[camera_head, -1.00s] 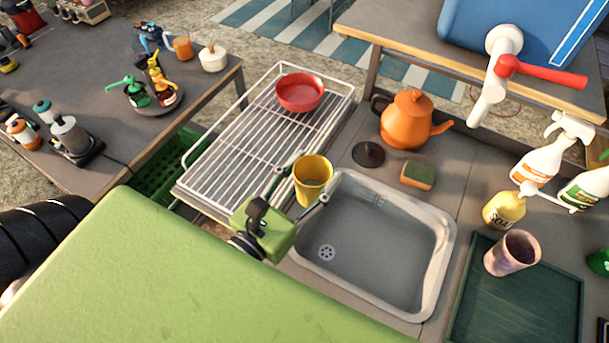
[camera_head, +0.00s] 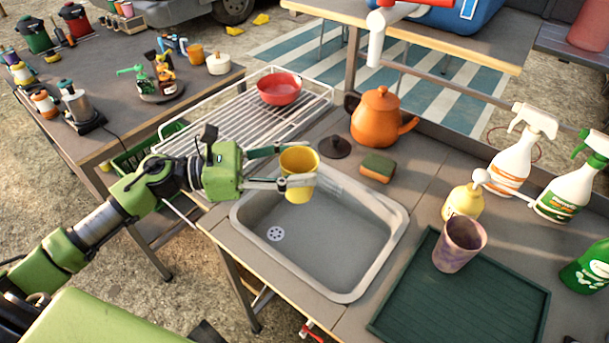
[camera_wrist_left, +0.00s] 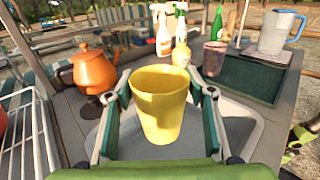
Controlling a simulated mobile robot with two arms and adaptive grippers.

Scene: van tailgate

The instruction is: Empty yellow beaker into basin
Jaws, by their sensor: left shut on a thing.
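The yellow beaker (camera_head: 299,161) is upright in my left gripper (camera_head: 292,168), which is shut on its sides. It is above the back left corner of the grey basin (camera_head: 360,284), near the rack. In the left wrist view the yellow beaker (camera_wrist_left: 160,108) stands between the two fingers, its open top facing up. The beaker's contents cannot be made out. The basin looks empty, with a round drain at its left.
An orange kettle (camera_head: 376,118), a dark lid (camera_head: 335,147) and a sponge (camera_head: 377,166) lie behind the basin. A wire rack (camera_head: 215,134) with a red bowl (camera_head: 279,89) is at the left. A green tray (camera_head: 470,300), purple cup (camera_head: 460,243) and spray bottles (camera_head: 522,150) are at the right.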

